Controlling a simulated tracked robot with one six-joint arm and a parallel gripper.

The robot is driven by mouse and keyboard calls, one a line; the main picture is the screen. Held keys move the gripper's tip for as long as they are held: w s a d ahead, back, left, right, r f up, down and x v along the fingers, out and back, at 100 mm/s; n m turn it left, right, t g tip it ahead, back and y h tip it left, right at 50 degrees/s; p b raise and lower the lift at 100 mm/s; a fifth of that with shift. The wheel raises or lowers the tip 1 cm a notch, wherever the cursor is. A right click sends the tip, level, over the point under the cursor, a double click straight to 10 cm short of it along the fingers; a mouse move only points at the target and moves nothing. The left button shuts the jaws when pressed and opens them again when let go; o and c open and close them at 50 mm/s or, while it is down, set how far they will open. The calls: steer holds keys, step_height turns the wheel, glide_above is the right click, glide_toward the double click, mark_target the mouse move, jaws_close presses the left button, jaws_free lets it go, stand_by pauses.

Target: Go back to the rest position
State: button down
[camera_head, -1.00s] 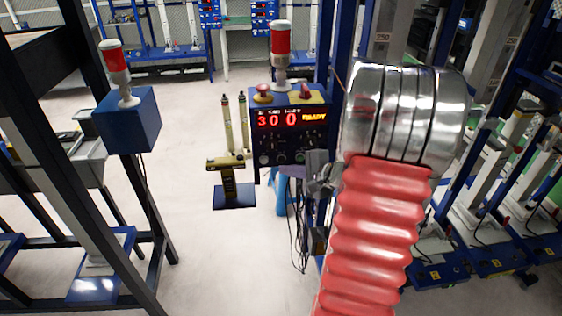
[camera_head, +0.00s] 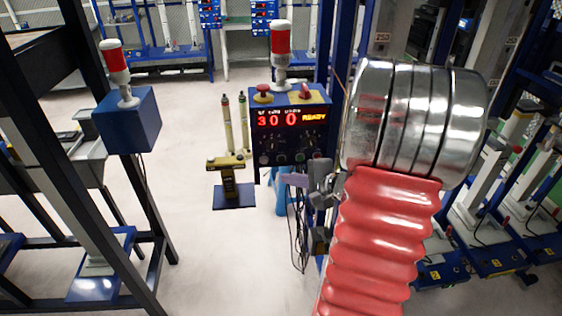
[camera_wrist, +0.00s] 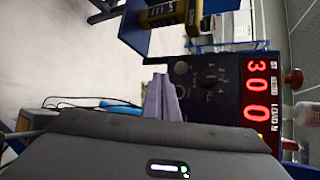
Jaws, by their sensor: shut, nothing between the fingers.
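My gripper (camera_head: 285,178) shows in the head view as pale lavender fingers, just in front of the lower edge of the dark blue control box (camera_head: 290,150). In the wrist view my gripper (camera_wrist: 160,80) has its two lavender fingers together, with nothing between them. The control box also shows turned sideways in the wrist view (camera_wrist: 215,112), beyond the fingertips. Its red display (camera_head: 290,118) reads 30 0 and READY. I cannot tell whether the fingers touch the box. My silver and red arm hides what lies behind it on the right.
A yellow device on a blue base (camera_head: 233,195) stands left of the control box. A blue box with a red-and-white lamp (camera_head: 128,118) is on the left, by a dark frame (camera_head: 145,215). Blue-based stands (camera_head: 490,245) crowd the right. The pale floor at centre left is clear.

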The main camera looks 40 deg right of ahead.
stand_by(0.6)
steer(key=s+a+f+n+g+y, duration=0.1)
steer(key=s+a+n+g, duration=0.35)
steer(key=a, duration=0.45)
steer(key=s+a+n+g+y, duration=0.2)
steer(key=s+a+n+g, duration=0.25)
steer(key=a, duration=0.45)
steer(key=s+a+r+n+t+h, duration=0.1)
steer(key=s+a+r+n+h, duration=0.3)
steer(key=a+r+n, duration=0.7)
steer(key=shift+s+a+r+n+t, duration=0.3)
steer(key=shift+s+a+r, duration=0.3)
steer(key=shift+a, duration=0.65)
steer(key=shift+w, duration=0.1)
